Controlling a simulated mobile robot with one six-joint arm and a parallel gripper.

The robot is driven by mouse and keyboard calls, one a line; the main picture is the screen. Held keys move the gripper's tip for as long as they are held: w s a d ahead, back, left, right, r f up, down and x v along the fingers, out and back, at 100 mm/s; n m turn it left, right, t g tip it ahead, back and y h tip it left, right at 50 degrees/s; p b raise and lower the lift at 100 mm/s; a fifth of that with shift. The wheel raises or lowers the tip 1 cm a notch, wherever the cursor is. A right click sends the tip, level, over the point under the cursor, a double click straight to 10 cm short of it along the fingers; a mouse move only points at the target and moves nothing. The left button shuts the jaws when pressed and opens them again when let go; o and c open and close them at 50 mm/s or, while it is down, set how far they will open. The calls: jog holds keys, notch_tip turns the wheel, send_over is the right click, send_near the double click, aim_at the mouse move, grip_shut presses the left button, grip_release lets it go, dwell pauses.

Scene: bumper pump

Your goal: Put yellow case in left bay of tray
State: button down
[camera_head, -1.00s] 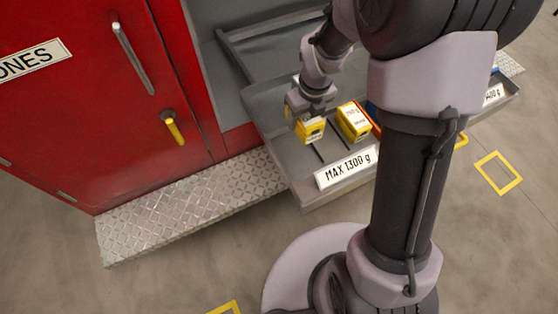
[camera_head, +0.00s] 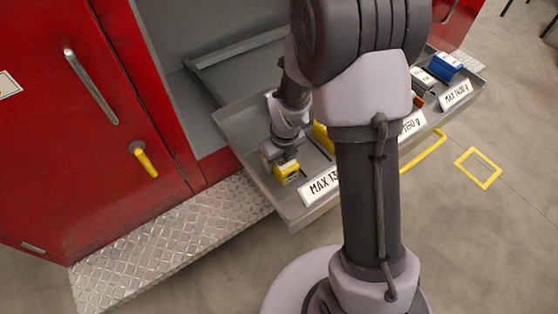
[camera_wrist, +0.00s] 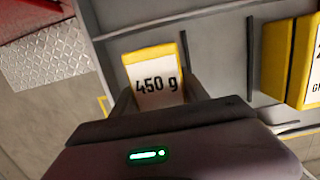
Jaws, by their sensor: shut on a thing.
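My gripper (camera_head: 284,163) is shut on a yellow case (camera_head: 287,174) at the left end of the grey tray (camera_head: 238,120), near its front. In the wrist view the held case (camera_wrist: 155,76) sits between the fingers, its white label reading "450 g". The tray's left bay has a "MAX 13…" sign (camera_head: 322,186), partly hidden by my arm. I cannot tell whether the case touches the tray floor. A second yellow case (camera_head: 322,136) stands to the right, partly hidden by my arm; it also shows in the wrist view (camera_wrist: 276,55).
Blue and white boxes (camera_head: 443,65) stand at the tray's right end, behind a "MAX 1400 g" sign (camera_head: 456,95). Thin dark divider bars (camera_wrist: 250,60) rise from the tray floor. A red door (camera_head: 60,130) is at left, above a metal step (camera_head: 160,235).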

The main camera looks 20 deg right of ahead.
jog(key=c, duration=0.6)
grip_release()
